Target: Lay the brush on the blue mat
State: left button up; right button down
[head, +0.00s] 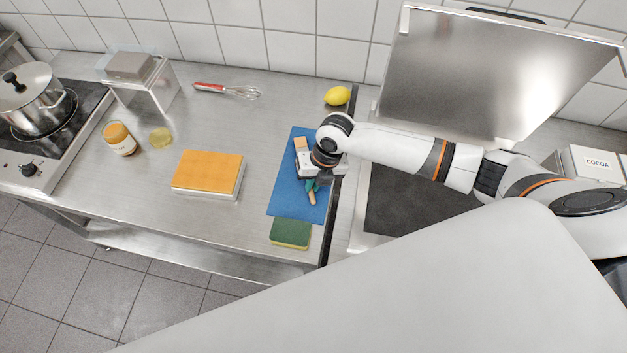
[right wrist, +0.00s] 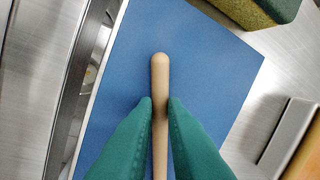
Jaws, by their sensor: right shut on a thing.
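The blue mat (head: 285,194) lies flat on the steel counter, left of a dark gap. My right gripper (head: 315,186) is over the mat with its green fingertips shut on the brush's wooden handle (head: 312,198). In the right wrist view, the handle (right wrist: 160,85) passes between the green fingers (right wrist: 160,108), its rounded end over the blue mat (right wrist: 200,60). A tan block-like part (head: 300,144), apparently the brush head, shows beyond the wrist over the mat's far end. My gripper hides the brush's middle. I cannot tell whether the brush touches the mat. My left gripper is not in view.
A green sponge (head: 290,234) lies at the mat's near end, a lemon (head: 337,96) beyond its far end. An orange-topped block (head: 207,171) lies to the left. An open-lidded grill (head: 400,205) stands to the right. Counter between block and whisk (head: 228,91) is clear.

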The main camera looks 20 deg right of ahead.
jog(key=c, duration=1.5)
grip_release()
jog(key=shift+r, duration=0.1)
jog(key=b+v, duration=0.2)
jog(key=v, duration=0.9)
jog(key=shift+r, duration=0.4)
